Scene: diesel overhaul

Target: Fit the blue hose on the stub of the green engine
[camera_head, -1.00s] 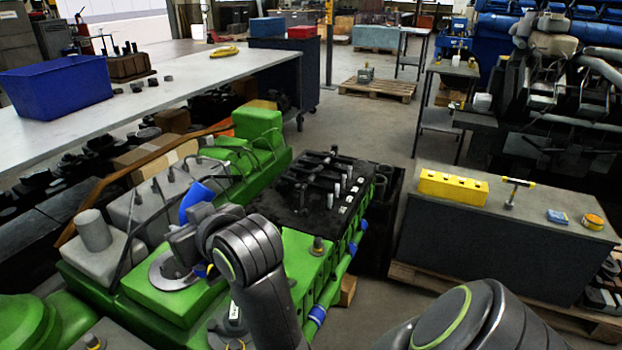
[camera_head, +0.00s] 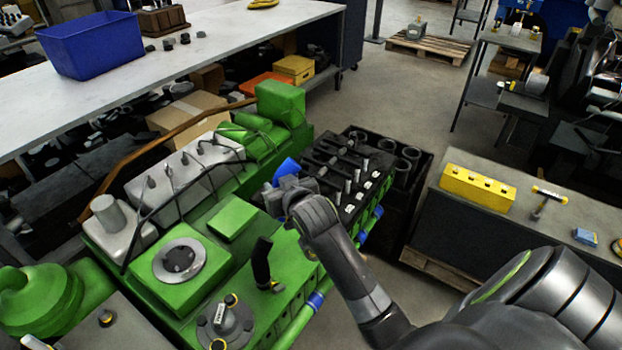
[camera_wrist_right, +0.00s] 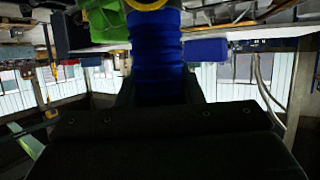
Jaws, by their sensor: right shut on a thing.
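The green engine (camera_head: 215,218) fills the lower left of the head view. My right gripper (camera_head: 285,183) is shut on the blue hose (camera_head: 286,170), above the engine near its black valve block (camera_head: 335,172). The right wrist view shows the ribbed hose (camera_wrist_right: 158,70) between the fingers, with a yellow ring and a green part at its far end. A black upright tube (camera_head: 262,262) and a grey round flange (camera_head: 179,260) are on the engine. I cannot tell which part is the stub. My left gripper is out of view.
A long workbench (camera_head: 215,62) with a blue bin (camera_head: 103,45) runs behind the engine. To the right, a grey bench (camera_head: 455,222) holds a yellow block (camera_head: 477,188) and a hammer-like tool (camera_head: 543,200). Open floor (camera_head: 410,105) lies between them.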

